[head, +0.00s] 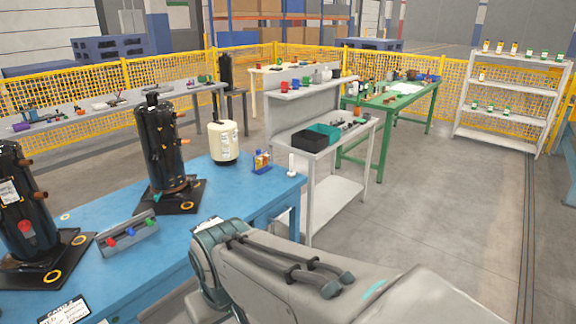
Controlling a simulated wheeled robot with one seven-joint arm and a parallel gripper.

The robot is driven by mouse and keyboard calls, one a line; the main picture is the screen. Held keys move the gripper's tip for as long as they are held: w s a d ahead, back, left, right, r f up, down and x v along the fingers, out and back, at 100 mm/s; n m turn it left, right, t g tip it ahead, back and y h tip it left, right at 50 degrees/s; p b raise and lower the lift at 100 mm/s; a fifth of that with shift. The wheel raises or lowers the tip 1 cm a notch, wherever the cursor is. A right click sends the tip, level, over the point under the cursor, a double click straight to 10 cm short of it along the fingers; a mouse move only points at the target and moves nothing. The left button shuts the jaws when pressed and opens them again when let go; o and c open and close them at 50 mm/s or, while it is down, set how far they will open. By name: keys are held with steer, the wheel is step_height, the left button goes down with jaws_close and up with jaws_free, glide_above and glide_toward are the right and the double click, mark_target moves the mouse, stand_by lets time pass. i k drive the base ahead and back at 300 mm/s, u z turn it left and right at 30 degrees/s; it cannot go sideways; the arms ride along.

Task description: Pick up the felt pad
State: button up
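I cannot make out a felt pad for certain in the head view. The blue table (214,201) in front of me carries two black compressors, one in the middle (160,150) and one at the left edge (22,215), each on a dark base plate. My grey arm crosses the bottom of the view, right of the table. My gripper is not in view.
A grey holder (127,236) with coloured knobs, a cream canister (224,142) and a small blue rack (262,162) stand on the blue table. Beyond are a grey bench (358,136) with bins, a green table (392,103) and white shelves (505,86). The right floor is clear.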

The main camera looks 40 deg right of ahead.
mark_target(290, 174)
steer(key=z, duration=1.45)
steer(key=i, duration=0.6)
steer(key=z, duration=0.6)
steer(key=i, duration=1.5)
steer(key=u, duration=0.9)
steer(key=i, duration=1.2)
steer(key=u, duration=1)
